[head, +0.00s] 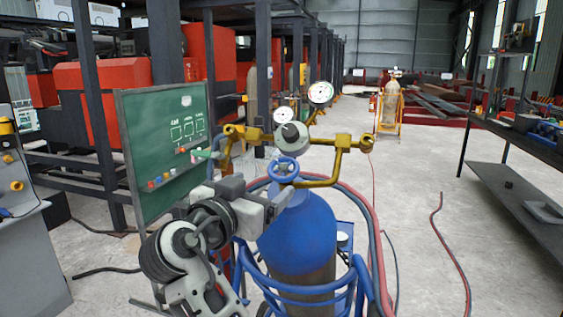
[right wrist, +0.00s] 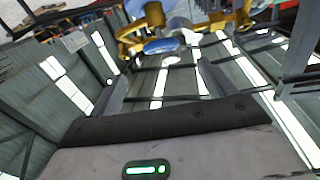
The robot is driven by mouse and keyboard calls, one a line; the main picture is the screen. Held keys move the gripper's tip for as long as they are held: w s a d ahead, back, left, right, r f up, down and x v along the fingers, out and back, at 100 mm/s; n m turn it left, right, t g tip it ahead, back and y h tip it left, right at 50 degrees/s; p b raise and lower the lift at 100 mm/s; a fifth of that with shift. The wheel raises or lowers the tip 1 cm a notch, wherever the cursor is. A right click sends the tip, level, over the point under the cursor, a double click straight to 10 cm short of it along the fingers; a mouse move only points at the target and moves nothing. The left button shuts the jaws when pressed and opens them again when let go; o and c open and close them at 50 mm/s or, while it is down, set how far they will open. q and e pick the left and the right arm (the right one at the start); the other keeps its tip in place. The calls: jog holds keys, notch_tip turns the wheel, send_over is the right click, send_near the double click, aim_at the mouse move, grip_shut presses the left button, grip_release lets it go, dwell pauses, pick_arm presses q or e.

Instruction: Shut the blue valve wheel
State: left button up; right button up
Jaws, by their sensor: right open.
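The blue valve wheel (head: 285,170) sits on the brass valve pipework, just above the rounded top of the blue gas cylinder (head: 299,230). It also shows at the top of the right wrist view (right wrist: 161,46), beside brass fittings (right wrist: 226,20). My right gripper (head: 284,198) is open, just below and slightly left of the wheel in the head view. No contact with the wheel can be made out. The gripper covers part of the cylinder's upper left side. My left gripper does not show.
Two round gauges (head: 320,93) rise above the brass pipework (head: 345,152). A green board (head: 165,140) stands close on the left. Red and blue hoses (head: 374,230) loop right of the cylinder.

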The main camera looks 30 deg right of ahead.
aim_at(282, 170)
jog(key=p+x, duration=0.2)
jog(key=x, duration=0.8)
jog(key=shift+w+p, duration=0.1)
jog(key=shift+p, duration=0.2)
jog(key=shift+w+d, duration=0.3)
jog(key=shift+d, duration=0.1)
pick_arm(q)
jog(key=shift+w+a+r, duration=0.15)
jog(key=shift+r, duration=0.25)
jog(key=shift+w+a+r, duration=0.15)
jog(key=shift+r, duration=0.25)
pick_arm(e)
jog(key=shift+d, duration=0.1)
jog(key=c, duration=1)
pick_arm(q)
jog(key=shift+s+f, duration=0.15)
pick_arm(e)
jog(key=shift+o, duration=0.2)
jog(key=shift+f, duration=0.1)
